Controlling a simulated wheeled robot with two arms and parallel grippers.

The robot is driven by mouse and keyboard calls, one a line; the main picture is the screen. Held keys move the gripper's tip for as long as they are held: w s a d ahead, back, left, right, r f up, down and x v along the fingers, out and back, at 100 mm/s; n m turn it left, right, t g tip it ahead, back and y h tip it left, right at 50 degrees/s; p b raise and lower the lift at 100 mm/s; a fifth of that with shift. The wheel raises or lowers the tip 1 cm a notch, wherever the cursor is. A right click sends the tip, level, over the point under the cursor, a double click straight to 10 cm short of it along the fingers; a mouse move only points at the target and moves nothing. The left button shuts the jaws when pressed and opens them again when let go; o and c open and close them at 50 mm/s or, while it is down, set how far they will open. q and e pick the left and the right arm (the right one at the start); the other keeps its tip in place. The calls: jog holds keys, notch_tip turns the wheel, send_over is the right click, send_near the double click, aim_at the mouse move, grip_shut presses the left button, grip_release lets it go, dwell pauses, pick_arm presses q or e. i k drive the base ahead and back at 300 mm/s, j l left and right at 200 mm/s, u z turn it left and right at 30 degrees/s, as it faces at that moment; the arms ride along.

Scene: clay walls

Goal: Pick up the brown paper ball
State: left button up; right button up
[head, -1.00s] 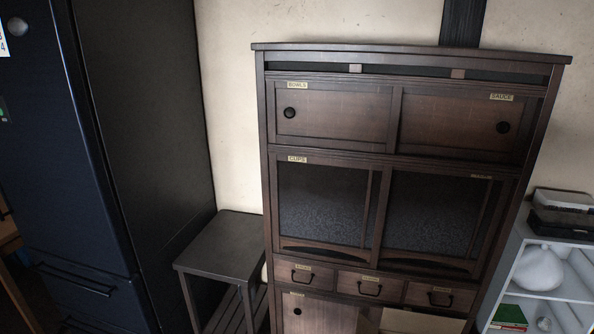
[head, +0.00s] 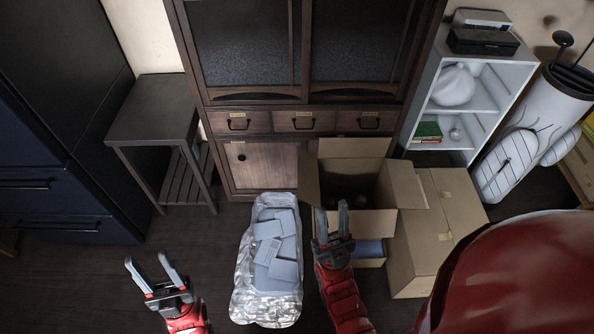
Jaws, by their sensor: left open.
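I cannot make out a brown paper ball for certain in the head view. An open cardboard box (head: 408,184) stands in front of the cabinet, with dim, dark shapes inside that I cannot identify. My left gripper (head: 147,261) is open and empty over the dark floor at the lower left. My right gripper (head: 331,208) has its two fingers apart, with nothing visible between them. It shows in front of the box's near left side and hides part of it.
A silver foil bag (head: 246,292) holding grey slabs lies between my grippers. A closed cardboard box (head: 440,215) stands to the right. Behind are a wooden cabinet (head: 262,165), a dark side table (head: 155,108) and a white shelf (head: 487,95). Floor at left is clear.

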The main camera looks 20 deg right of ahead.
aim_at(328, 202)
jog(key=z, duration=0.85)
